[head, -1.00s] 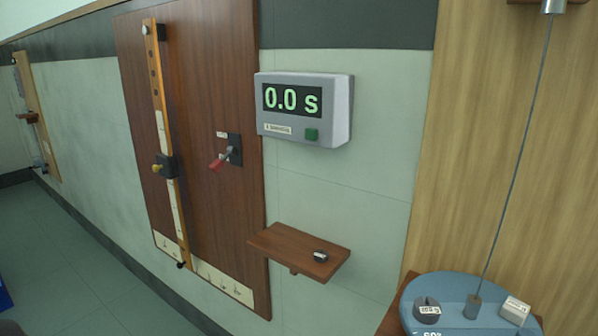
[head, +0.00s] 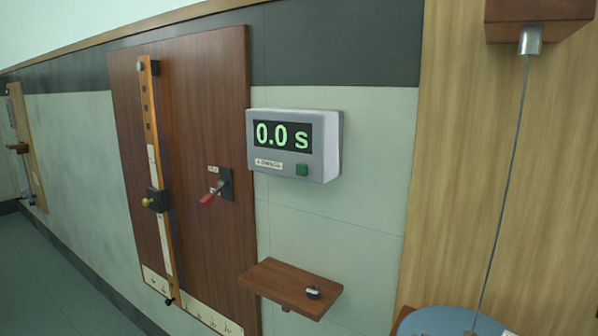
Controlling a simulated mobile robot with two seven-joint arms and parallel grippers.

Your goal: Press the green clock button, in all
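The green clock button (head: 302,170) sits at the lower right of the front face of a grey clock box (head: 332,145). The clock box is fixed to the wall, and its dark display (head: 283,136) reads "0.0 s" in green digits. A small white label (head: 269,163) is to the left of the button. Nothing covers the button. Neither of my grippers shows in the head view.
Left is a brown panel (head: 205,100) with a red-handled lever (head: 212,194) and a vertical rail (head: 150,110). Right, a wire (head: 510,170) hangs above a blue disc (head: 440,322).

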